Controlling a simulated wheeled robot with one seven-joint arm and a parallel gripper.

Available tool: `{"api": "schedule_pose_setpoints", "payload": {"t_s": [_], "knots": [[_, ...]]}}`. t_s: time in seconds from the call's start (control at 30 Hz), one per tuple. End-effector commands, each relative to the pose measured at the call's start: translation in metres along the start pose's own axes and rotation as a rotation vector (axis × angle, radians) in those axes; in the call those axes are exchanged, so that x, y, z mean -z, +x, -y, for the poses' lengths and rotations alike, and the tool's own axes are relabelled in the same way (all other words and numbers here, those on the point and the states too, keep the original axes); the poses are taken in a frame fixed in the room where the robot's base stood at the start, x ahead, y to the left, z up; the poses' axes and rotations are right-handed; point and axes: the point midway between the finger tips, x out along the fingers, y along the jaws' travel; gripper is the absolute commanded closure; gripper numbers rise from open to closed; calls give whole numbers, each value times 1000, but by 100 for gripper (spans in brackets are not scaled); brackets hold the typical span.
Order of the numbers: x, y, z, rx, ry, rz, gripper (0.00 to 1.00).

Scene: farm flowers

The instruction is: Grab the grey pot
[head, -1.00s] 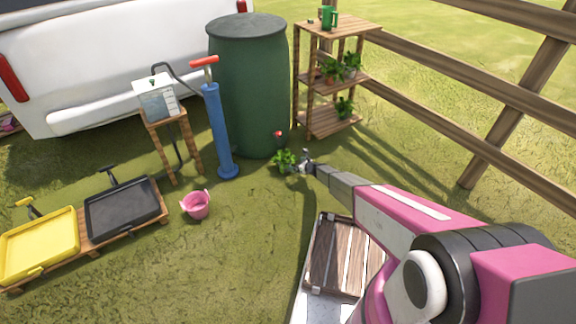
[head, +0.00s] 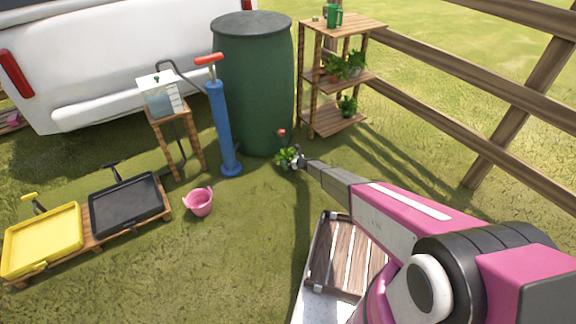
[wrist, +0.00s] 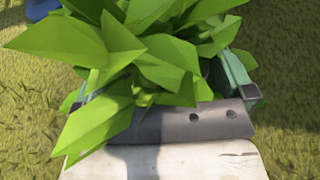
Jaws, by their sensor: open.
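A leafy green plant (head: 286,157) stands on the grass in front of the green barrel; it also fills the upper middle of the wrist view (wrist: 150,50). Its leaves cover whatever pot is under it, so I cannot make out a grey pot. My gripper (head: 297,158) is at the plant's right side in the head view. In the wrist view my gripper (wrist: 168,85) is open, with one green finger on each side of the leaves. The leaves overlap the left finger and the palm edge. I cannot tell whether the fingers touch a pot.
The green barrel (head: 253,90) stands behind the plant, with a blue pump (head: 222,125) to its left. A wooden shelf (head: 338,125) with potted plants is at the back right, near the fence.

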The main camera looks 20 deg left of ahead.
Motion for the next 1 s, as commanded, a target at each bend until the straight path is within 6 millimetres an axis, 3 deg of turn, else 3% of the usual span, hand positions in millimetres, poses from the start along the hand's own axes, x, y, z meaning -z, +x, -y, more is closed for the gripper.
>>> {"api": "schedule_pose_setpoints", "payload": {"t_s": [0.03,0.07,0.17,0.2,0.63,0.87,1.0], "knots": [[0,0,0,0,0,0,0],[0,0,0,0,0,0,6],[0,0,0,0,0,0,39],[0,0,0,0,0,0,42],[-9,-4,0,0,0,2,42],[-38,-18,-1,0,-1,2,42],[-55,-18,-27,-2,0,1,42]]}}
